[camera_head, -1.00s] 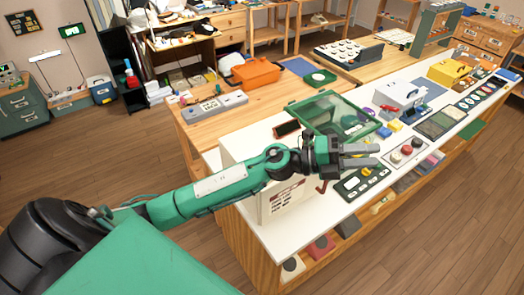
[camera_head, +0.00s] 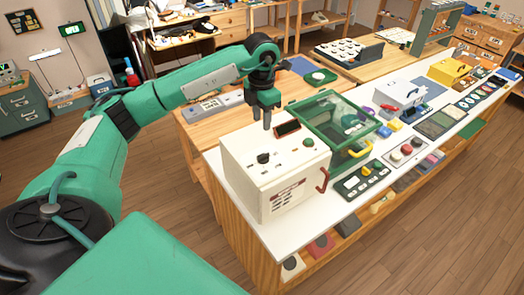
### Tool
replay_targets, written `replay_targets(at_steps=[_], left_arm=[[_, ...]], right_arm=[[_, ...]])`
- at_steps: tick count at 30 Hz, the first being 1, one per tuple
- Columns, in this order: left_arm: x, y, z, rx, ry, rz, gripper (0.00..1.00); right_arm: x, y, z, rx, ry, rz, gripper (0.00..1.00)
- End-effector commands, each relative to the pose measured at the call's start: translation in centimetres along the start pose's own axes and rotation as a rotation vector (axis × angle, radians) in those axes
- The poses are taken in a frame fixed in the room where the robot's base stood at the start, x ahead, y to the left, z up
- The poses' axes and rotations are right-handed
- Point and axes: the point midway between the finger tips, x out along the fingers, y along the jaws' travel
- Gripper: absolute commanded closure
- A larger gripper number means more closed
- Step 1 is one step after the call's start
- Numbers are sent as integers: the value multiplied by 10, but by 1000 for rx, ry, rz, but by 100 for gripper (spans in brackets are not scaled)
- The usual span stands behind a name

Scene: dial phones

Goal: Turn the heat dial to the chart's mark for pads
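The white box (camera_head: 245,178) stands on the near left end of the white-topped counter. Its top carries a black dial (camera_head: 264,158), a green round knob (camera_head: 308,143) and a dark display (camera_head: 287,128). A printed chart (camera_head: 287,194) is on its front, too small to read, beside a red handle (camera_head: 322,181). My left gripper (camera_head: 263,122) points down above the back of the box top, apart from the black dial. Its two fingers look parted with nothing between them. My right gripper is not in view.
A green glass-lidded case (camera_head: 345,122) with a yellow handle stands right of the box. A dark green button panel (camera_head: 363,180) and a panel with red and white buttons (camera_head: 406,152) lie in front. A wooden bench (camera_head: 190,140) stands behind.

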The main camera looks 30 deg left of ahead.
Motion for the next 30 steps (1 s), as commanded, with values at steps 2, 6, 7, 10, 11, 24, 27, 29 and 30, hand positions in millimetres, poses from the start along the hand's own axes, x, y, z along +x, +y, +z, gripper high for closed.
replay_targets(at_steps=[2, 6, 7, 10, 11, 24, 27, 29, 30], left_arm=[[5, 1, -1, -1, 7, 2, 65], [23, 0, -2, -1, 8, -1, 65], [28, 0, -2, -1, 8, -2, 65], [50, -1, -2, 0, 9, -3, 65], [56, -1, -2, 1, 9, -4, 65], [129, -1, -1, 0, 3, -2, 65], [135, -1, -1, 1, 2, -3, 65], [137, -1, -1, 1, 2, -3, 65], [137, -1, -1, 1, 2, -2, 65]], right_arm=[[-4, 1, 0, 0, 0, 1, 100], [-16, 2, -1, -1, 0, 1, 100], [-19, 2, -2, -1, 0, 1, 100], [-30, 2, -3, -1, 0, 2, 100], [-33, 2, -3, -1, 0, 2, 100], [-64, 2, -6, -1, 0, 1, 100], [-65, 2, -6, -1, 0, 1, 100], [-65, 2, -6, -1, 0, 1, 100], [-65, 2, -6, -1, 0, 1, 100]])
